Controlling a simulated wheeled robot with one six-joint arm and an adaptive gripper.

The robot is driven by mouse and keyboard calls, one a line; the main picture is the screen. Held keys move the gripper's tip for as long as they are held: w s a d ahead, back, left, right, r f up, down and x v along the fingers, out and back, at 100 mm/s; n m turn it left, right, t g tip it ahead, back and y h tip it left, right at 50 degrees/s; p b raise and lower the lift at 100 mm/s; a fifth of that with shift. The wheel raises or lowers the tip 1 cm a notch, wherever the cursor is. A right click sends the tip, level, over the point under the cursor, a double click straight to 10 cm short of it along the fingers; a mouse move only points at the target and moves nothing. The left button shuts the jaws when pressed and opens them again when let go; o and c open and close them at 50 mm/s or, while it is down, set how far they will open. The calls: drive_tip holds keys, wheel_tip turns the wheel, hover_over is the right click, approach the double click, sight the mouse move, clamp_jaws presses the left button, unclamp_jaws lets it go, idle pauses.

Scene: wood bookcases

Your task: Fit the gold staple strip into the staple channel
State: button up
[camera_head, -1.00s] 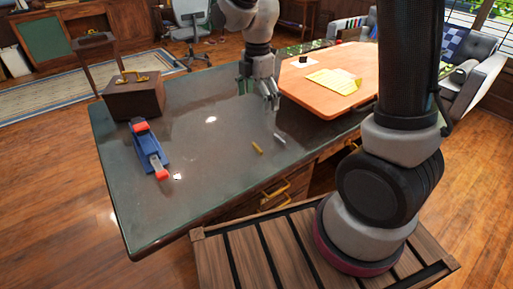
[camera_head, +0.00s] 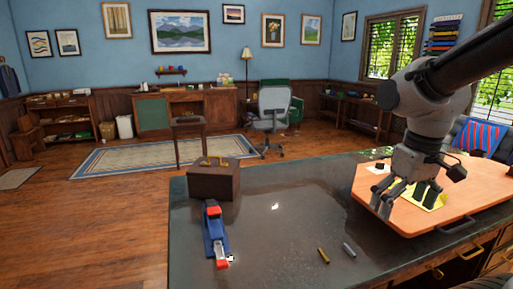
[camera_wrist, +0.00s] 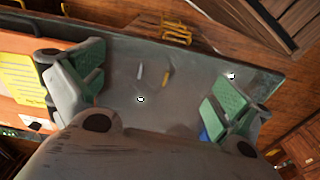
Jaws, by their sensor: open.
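The gold staple strip (camera_head: 323,256) lies flat on the dark desk top, near its front edge. It also shows in the wrist view (camera_wrist: 166,77), between my spread fingers. A blue and red stapler (camera_head: 214,236) lies on the left part of the desk; its staple channel is too small to make out. A bit of blue shows by the right finger in the wrist view. My gripper (camera_head: 403,204) is open and empty, fingers down. In the head view it appears in front of the orange board, right of the gold strip and apart from it.
A silver strip (camera_head: 349,250) lies just right of the gold one. A brown box (camera_head: 214,182) with a gold handle stands behind the stapler. The orange board (camera_head: 474,196) bears yellow paper (camera_head: 437,199). The middle of the desk is clear.

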drive_tip(key=s+d+r+m+t, duration=0.2)
drive_tip(key=s+d+r+t, duration=0.1)
drive_tip(key=s+d+r, duration=0.1)
drive_tip(key=shift+s+d+r+m, duration=0.25)
drive_tip(key=shift+s+r+m, duration=0.2)
drive_tip(key=shift+s, duration=0.4)
drive_tip(key=shift+s+d+r, duration=0.15)
drive_tip(key=shift+r, duration=0.15)
drive_tip(key=c, duration=0.3)
drive_tip(key=shift+d+t, duration=0.15)
drive_tip(key=shift+t, duration=0.15)
drive_tip(key=c, duration=0.7)
drive_tip(key=w+a+f+g, duration=0.1)
drive_tip(key=w+f, duration=0.1)
drive_tip(key=f, duration=0.1)
drive_tip(key=w+a+f+n+g, duration=0.1)
drive_tip(key=w+a+f+g, duration=0.1)
drive_tip(key=w+a+f+n+g, duration=0.1)
drive_tip(key=w+a+f, duration=0.1)
drive_tip(key=f, duration=0.1)
drive_tip(key=shift+f+g, duration=0.3)
drive_tip(key=shift+f, duration=0.05)
drive_tip(key=c, duration=0.5)
hover_over(324, 254)
drive_tip(key=shift+n, duration=0.45)
drive_tip(key=f, duration=1.6)
drive_tip(key=shift+d, duration=0.25)
drive_tip(key=f, duration=0.7)
drive_tip(key=shift+a+f, duration=0.15)
drive_tip(key=shift+a, duration=0.15)
